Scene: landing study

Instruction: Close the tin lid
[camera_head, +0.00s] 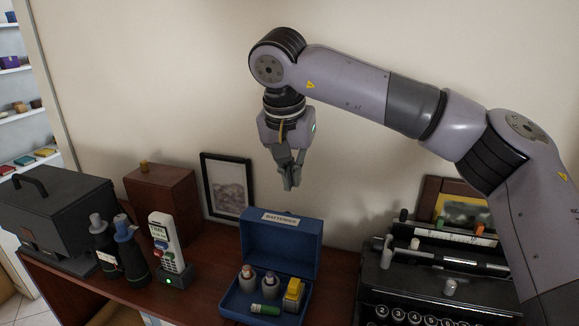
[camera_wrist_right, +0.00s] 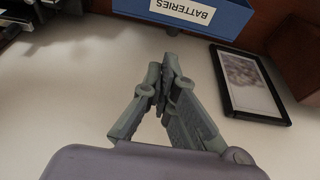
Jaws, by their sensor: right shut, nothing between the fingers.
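The blue tin (camera_head: 236,299) stands on the brown desk with its lid (camera_head: 290,242) raised upright at the back. The lid bears a white label reading BATTERIES. Inside the tin are two grey batteries, a green battery and a yellow block-shaped one. My right gripper (camera_head: 289,187) hangs above the lid, apart from it, with its fingers shut and empty, pointing down. In the right wrist view the shut fingertips (camera_wrist_right: 170,62) show below the lid's labelled edge (camera_wrist_right: 226,20). My left gripper is not in view.
A cordless phone (camera_head: 165,241) in its charger, dark binoculars (camera_head: 128,250) and a black case (camera_head: 62,215) stand left of the tin. A picture frame (camera_head: 207,187) leans on the wall behind. A black typewriter (camera_head: 435,282) stands to the right.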

